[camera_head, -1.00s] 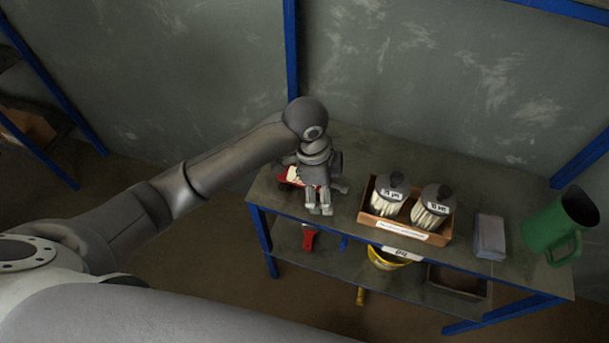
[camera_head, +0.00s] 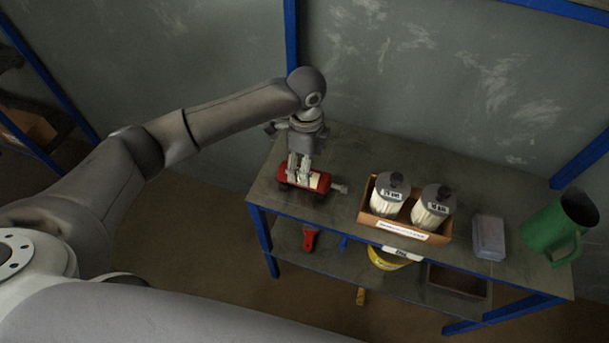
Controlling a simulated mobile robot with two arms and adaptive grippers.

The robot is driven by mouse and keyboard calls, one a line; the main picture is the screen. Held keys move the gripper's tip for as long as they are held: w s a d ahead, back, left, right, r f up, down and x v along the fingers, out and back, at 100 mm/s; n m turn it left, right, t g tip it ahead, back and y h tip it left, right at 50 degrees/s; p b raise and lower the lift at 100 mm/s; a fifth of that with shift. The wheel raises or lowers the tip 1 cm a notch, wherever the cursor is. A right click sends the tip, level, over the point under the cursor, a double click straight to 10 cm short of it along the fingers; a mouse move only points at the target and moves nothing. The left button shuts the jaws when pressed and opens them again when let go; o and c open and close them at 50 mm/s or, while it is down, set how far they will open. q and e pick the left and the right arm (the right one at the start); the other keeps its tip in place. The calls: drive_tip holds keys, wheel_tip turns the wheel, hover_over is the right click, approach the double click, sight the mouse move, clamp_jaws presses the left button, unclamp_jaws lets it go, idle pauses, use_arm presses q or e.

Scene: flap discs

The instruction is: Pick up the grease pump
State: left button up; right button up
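The grease pump appears to be the red cylinder (camera_head: 318,183) with a pale label and a grey end piece at its right. It lies on its side on the left end of the table top. My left gripper (camera_head: 299,180) points down over it, with its two fingers in front of the pump's left and middle part. The fingers hide some of the red body. I cannot tell whether they touch or grip it. My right gripper is not in view.
Right of the pump stands an orange-brown box (camera_head: 409,234) with two labelled, dark-lidded jars. Farther right are a grey-blue block (camera_head: 489,237) and a green jug (camera_head: 545,230). The lower shelf holds a red-handled tool (camera_head: 310,239) and a yellow container (camera_head: 385,260). A wall stands behind.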

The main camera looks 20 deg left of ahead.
use_arm(q)
wheel_tip(320, 180, down, 5)
drive_tip(key=shift+s+a+f+p, duration=0.1)
drive_tip(key=shift+s+p, duration=0.05)
drive_tip(key=shift+p, duration=0.15)
drive_tip(key=shift+c, duration=0.4)
clamp_jaws()
